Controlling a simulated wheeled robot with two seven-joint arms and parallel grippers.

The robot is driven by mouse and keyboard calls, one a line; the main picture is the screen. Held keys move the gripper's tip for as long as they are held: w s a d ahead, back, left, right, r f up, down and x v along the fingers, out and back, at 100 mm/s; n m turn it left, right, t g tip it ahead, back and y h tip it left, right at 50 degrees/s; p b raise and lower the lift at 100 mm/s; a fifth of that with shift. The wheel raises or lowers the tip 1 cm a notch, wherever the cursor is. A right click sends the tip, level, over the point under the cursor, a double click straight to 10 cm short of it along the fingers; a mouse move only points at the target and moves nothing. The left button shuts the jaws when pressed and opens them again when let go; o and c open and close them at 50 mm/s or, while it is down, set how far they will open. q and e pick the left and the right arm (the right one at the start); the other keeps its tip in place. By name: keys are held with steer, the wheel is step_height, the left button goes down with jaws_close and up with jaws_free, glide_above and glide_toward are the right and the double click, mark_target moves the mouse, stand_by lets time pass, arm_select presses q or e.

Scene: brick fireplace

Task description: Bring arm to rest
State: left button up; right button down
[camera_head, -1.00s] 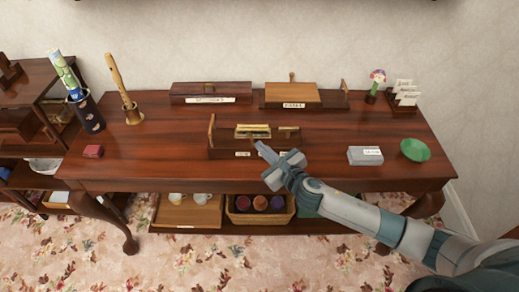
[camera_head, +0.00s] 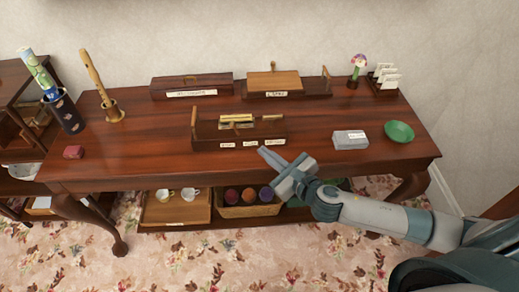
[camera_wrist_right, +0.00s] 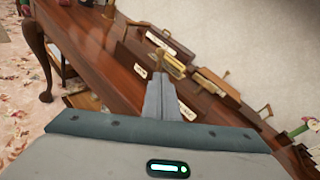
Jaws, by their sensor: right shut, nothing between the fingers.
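My right gripper (camera_head: 270,154) is shut and empty in the head view. It is in front of the wooden holder (camera_head: 210,132) at the front middle of the table (camera_head: 150,150), and its fingertips overlap the table's front part in the picture. In the right wrist view the closed fingers (camera_wrist_right: 161,97) point toward the table, with labelled wooden boxes beyond them. I cannot tell whether the fingertips touch the table edge. My left gripper is in neither view.
A grey labelled box (camera_head: 350,141) and a green bowl (camera_head: 399,131) stand at the right. Below are a tray with cups (camera_head: 176,209) and a basket of balls (camera_head: 249,210). Open floor lies in front.

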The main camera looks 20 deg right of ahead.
steer(key=shift+s+d+r, duration=0.1)
steer(key=shift+s, duration=0.35)
stand_by(0.3)
